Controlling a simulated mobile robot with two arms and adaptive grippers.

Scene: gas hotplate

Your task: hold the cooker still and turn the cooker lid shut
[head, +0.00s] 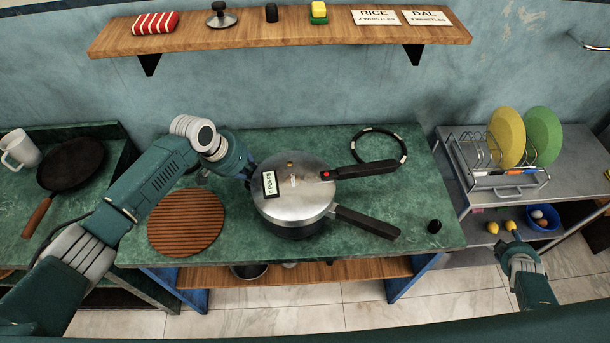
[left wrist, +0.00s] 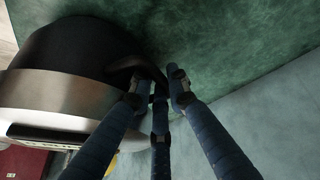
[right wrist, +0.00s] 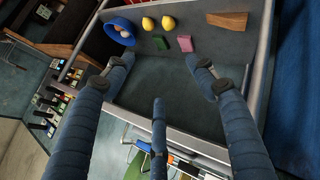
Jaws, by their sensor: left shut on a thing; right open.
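The cooker (head: 290,222) is a steel pot with a dark base on the green table. Its domed steel lid (head: 310,180) sits on top, with a small "0 PUFFS" display and a weight. The lid's black handle (head: 365,169) with a red dot points right; the pot's black handle (head: 367,222) points lower right, so the two are apart. My left gripper (head: 250,172) is at the cooker's left side, shut on its small dark side handle (left wrist: 128,66); the fingertips are partly hidden in the head view. My right gripper (head: 515,242) is open and empty, well right of the table.
A round wooden trivet (head: 186,222) lies left of the cooker, a black ring (head: 379,146) behind it and a small black piece (head: 434,226) at the right. A grey rack (head: 480,198) holds plates, with lemons and a blue egg bowl (head: 543,218) below. A wall shelf (head: 280,35) hangs above.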

